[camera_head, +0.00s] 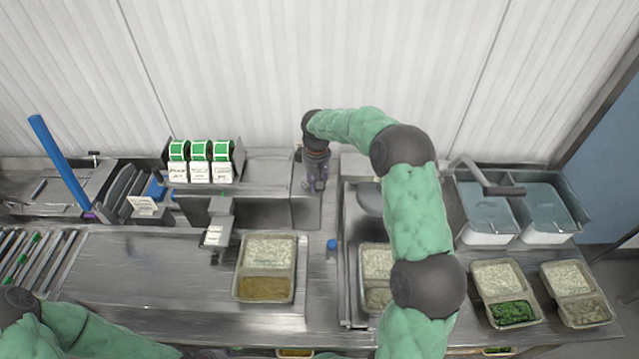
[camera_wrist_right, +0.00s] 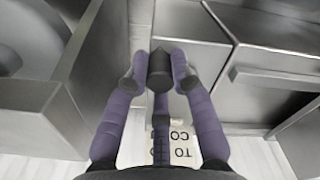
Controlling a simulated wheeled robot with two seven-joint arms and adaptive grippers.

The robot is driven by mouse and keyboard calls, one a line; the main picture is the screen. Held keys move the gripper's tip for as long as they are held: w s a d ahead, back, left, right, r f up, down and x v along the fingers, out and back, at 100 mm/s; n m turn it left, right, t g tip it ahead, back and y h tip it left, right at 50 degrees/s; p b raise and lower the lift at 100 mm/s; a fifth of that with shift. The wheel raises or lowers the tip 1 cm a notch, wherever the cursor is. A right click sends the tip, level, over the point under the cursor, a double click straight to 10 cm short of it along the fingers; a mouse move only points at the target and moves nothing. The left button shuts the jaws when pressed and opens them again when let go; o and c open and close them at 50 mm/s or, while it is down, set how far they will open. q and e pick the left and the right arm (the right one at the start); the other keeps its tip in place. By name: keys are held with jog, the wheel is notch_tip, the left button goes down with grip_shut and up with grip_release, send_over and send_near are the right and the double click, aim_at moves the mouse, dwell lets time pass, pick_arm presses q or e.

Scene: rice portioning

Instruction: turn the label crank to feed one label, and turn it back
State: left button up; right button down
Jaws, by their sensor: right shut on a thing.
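My right gripper (camera_head: 316,184) points down beside the right end of the metal label unit (camera_head: 270,165) in the head view. In the right wrist view, my right gripper (camera_wrist_right: 160,78) has its purple fingers closed around a dark cylindrical knob, the crank handle (camera_wrist_right: 159,72). The rest of the crank is mostly hidden by my fingers. Three green label rolls (camera_head: 200,149) with white printed labels stand on the unit's left part. A white label (camera_head: 212,237) shows at the small head jutting out at the front. My left gripper is outside the view; only arm links show at lower left.
A two-part tray with rice and a yellow-brown food (camera_head: 267,288) sits on the bench below the label unit. More filled trays (camera_head: 508,312) stand at right, near two lidded tubs (camera_head: 487,213). A blue post (camera_head: 60,160) rises at left. The bench left of centre is clear.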

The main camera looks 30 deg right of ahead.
jog(key=a+m, duration=0.1)
jog(key=m+b, duration=0.1)
jog(key=m, duration=0.1)
jog(key=a+m+b, duration=0.1)
jog(key=m, duration=0.1)
jog(key=shift+a, duration=0.3)
jog(key=shift+w+a+r+m+b, duration=0.15)
jog(key=shift+a+m, duration=0.15)
jog(key=shift+m, duration=0.45)
jog(key=shift+w+a+f+m+b, duration=0.1)
jog(key=shift+a+m+b, duration=0.15)
jog(key=shift+m, duration=0.55)
jog(key=shift+w+a+r+m+b, duration=0.1)
jog(key=shift+a+m, duration=0.2)
jog(key=shift+m, duration=0.45)
jog(key=c, duration=1)
grip_release()
jog(key=shift+a, duration=0.1)
jog(key=shift+c, duration=0.2)
notch_tip(320, 180, up, 12)
